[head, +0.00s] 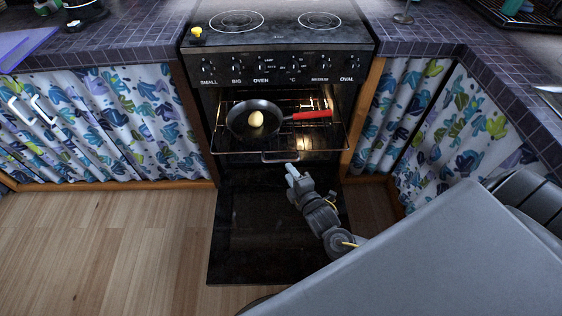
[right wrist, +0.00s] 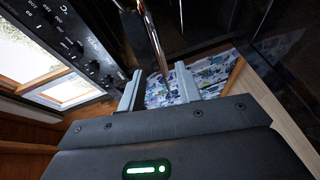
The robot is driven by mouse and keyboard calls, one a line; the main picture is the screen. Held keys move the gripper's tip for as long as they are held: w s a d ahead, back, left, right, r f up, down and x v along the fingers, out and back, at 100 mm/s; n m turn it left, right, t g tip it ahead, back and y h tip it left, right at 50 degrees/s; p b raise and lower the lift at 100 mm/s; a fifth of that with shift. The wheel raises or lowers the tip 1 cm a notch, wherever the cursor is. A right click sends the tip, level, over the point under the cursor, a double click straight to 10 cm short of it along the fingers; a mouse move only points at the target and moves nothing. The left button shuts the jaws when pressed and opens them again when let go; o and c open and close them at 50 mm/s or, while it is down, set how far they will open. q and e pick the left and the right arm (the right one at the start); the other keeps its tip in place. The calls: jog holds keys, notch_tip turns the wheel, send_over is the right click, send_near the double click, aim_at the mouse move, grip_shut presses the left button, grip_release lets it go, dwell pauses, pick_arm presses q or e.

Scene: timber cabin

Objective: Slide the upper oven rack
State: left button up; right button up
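The upper oven rack (head: 324,134) is a wire shelf standing partly out of the open oven, with a loop handle (head: 280,159) at its front. A dark frying pan (head: 240,121) with a red handle rests on it and holds an egg (head: 256,118). My right gripper (head: 291,170) is just below and right of the loop handle. In the right wrist view its two fingers (right wrist: 158,72) are apart, with a shiny metal bar (right wrist: 150,38) running down to the gap between their tips. I cannot tell whether they touch it. My left gripper is not identifiable.
The oven door (head: 262,232) is folded down under my right arm. Patterned curtains (head: 105,120) flank the oven. Two pale bar shapes (head: 45,110) show at the far left; I cannot tell what they are. The wooden floor (head: 110,245) at left is clear.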

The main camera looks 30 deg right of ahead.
aim_at(281, 160)
pick_arm(q)
jog(key=w+r, duration=0.1)
jog(key=w+d+r+b, duration=0.1)
jog(key=shift+r, duration=0.3)
pick_arm(e)
jog(key=w, duration=0.2)
jog(key=w+f, duration=0.1)
jog(key=w, duration=0.4)
jog(key=shift+w+d+f, duration=0.2)
jog(key=shift+w+f, duration=0.1)
grip_shut()
